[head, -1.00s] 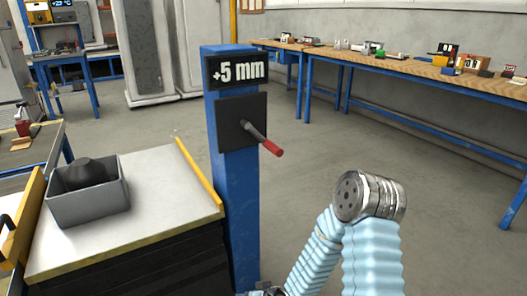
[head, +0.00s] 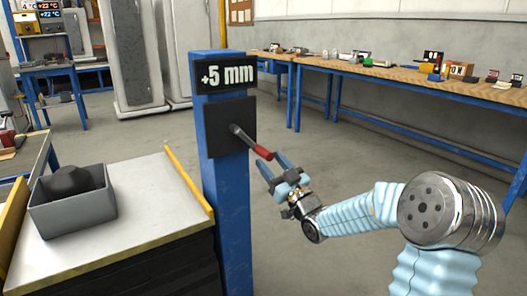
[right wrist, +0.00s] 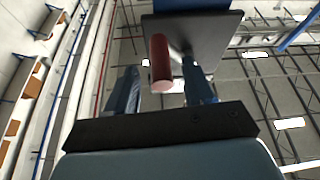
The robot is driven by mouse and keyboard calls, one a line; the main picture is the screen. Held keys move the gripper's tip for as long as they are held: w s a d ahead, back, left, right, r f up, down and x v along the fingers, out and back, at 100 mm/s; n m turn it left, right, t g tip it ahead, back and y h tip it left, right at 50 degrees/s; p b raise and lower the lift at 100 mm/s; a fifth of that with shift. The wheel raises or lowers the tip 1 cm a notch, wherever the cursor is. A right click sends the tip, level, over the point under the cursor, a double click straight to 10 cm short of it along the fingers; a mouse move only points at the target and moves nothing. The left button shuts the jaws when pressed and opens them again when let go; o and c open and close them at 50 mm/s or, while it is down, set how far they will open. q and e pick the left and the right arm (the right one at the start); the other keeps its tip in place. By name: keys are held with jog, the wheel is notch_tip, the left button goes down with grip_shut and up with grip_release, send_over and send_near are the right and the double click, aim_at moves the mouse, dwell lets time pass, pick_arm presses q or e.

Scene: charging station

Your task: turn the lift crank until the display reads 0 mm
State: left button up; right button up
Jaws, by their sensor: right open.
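The lift crank (head: 250,141) sticks out from a dark plate (head: 231,124) on a blue post (head: 226,190). Its arm is dark and its handle is red. The display (head: 226,73) above it reads +5 mm. My right gripper (head: 273,166) is open, just below and beside the tip of the red handle. In the right wrist view the red handle (right wrist: 160,62) shows beyond and between the two blue fingers (right wrist: 163,88); I see no clear contact. My left gripper is not in view.
Left of the post stands a lift table (head: 130,197) with yellow edges, bearing a grey bin (head: 76,211) with a dark object inside. A long workbench (head: 410,80) with small items runs along the back wall.

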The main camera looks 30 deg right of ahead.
aim_at(263, 153)
jog(key=shift+x, duration=2.15)
grip_shut()
